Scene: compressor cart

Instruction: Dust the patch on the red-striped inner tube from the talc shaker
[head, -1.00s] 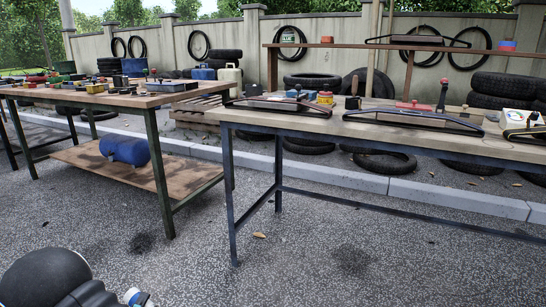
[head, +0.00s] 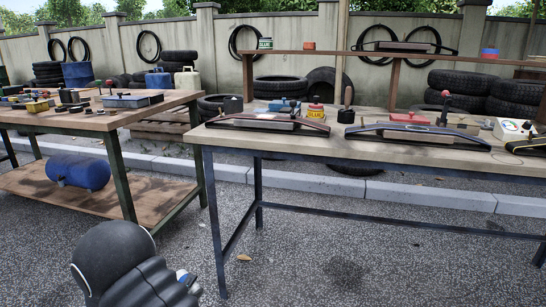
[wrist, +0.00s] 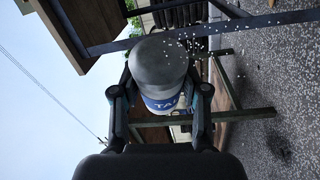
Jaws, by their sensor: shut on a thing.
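The talc shaker (wrist: 160,80), a white bottle with a blue label and a grey domed cap, is held between the fingers of my gripper (wrist: 161,94) in the wrist view. White specks float beside its cap. In the head view only a small blue and white part of the shaker (head: 184,277) shows beside my dark arm, low in front of the benches. The inner tube with a reddish stripe (head: 230,122) lies over a grey block at the left end of the right bench, well away from my gripper. I cannot make out its patch.
The right bench (head: 345,142) also bears a blue-striped tube (head: 470,138), a yellow tin (head: 315,114) and a white box (head: 513,130). A raised shelf (head: 345,54) runs behind. The left bench (head: 100,119) is cluttered. Open paving lies in front.

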